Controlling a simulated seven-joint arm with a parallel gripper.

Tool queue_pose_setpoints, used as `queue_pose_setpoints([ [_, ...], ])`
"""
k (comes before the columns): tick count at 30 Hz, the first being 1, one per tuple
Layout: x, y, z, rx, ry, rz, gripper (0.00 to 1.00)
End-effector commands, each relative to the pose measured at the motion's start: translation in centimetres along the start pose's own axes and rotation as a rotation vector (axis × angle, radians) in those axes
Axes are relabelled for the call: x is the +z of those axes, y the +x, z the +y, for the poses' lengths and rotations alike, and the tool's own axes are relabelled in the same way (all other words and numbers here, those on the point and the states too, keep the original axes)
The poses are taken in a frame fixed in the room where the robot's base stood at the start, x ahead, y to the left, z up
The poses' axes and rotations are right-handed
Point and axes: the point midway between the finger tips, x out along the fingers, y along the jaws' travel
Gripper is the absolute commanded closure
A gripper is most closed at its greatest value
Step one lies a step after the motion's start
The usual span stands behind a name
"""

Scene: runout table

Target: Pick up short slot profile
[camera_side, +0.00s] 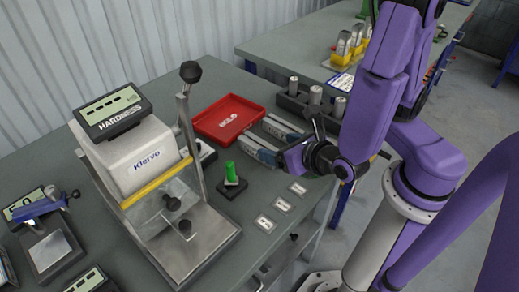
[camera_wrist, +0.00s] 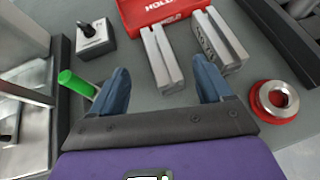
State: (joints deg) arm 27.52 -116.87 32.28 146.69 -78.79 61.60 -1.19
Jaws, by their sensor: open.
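Two grey metal slot profiles lie side by side on the bench in front of the red tray. In the wrist view, the left profile (camera_wrist: 160,55) is the slimmer one, with a slot along it. The right profile (camera_wrist: 222,38) is wider and has markings on its side. I cannot tell for sure which is the short one. In the side view they (camera_side: 283,126) are partly hidden by my gripper (camera_side: 282,150). My gripper (camera_wrist: 162,82) is open and empty, its blue fingers above the near end of the left profile, one on each side.
The red HOLD tray (camera_side: 228,117) lies behind the profiles. A green-handled gauge (camera_side: 231,174) stands left of my gripper, with the hardness tester (camera_side: 145,160) beyond. A dark rack with metal cylinders (camera_side: 312,104) is at the right. A red ring with a metal part (camera_wrist: 275,100) sits right of my fingers.

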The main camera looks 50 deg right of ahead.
Motion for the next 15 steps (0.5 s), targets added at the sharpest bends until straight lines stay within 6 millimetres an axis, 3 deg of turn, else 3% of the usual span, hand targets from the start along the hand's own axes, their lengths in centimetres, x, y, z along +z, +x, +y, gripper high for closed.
queue_pose_setpoints([
  [15,-0.5,4.2,-0.1,-0.006,0.002,0.001,0.21],
])
